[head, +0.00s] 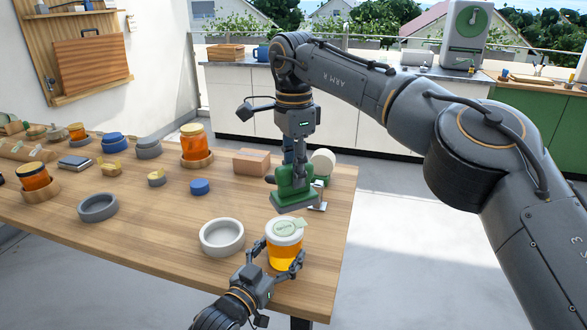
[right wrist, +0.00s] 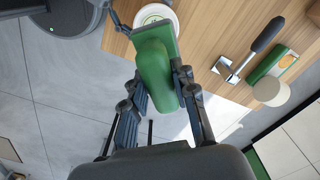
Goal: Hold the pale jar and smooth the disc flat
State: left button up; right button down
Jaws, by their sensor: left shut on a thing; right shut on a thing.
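The pale jar (head: 284,251), yellow-amber with a white lid, stands upright near the table's front right corner. My left gripper (head: 276,275) is shut around its lower body. A pale green disc (head: 284,227) lies on the lid, and a light green piece sticks out at its right edge. My right gripper (head: 293,166) is shut on the handle of a green flat-based block (head: 293,199), held above and slightly behind the jar. In the right wrist view the block (right wrist: 157,75) is between the fingers, and the white lid (right wrist: 155,13) shows past its end, partly hidden.
A white ring dish (head: 222,251) stands close left of the jar. Darker honey jars (head: 194,148), a grey ring dish (head: 98,208) and a blue lid (head: 200,187) stand further left.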

aim_at(294, 193)
notch_tip(294, 193, down, 4)
jog(key=shift+f, duration=0.1)
jog(key=a, duration=0.1)
jog(key=s+a, duration=0.1)
jog(key=a, duration=0.1)
jog(key=shift+s+a, duration=0.2)
jog(key=shift+s, duration=0.05)
jog(key=shift+s+a, duration=0.25)
jog(key=shift+a, duration=0.3)
jog(key=shift+f, duration=0.65)
jog(key=shift+f, duration=0.2)
jog(key=shift+w+d+r, duration=0.1)
jog(key=shift+w+d, duration=0.2)
jog(key=shift+d, duration=0.45)
jog(key=shift+w+d+f, duration=0.1)
jog(key=shift+w+d, duration=0.25)
jog(key=shift+d, duration=0.45)
jog(key=shift+w+d+r, duration=0.1)
jog(key=shift+w+d, duration=0.2)
jog(key=shift+d, duration=0.45)
jog(key=shift+r, duration=1.1)
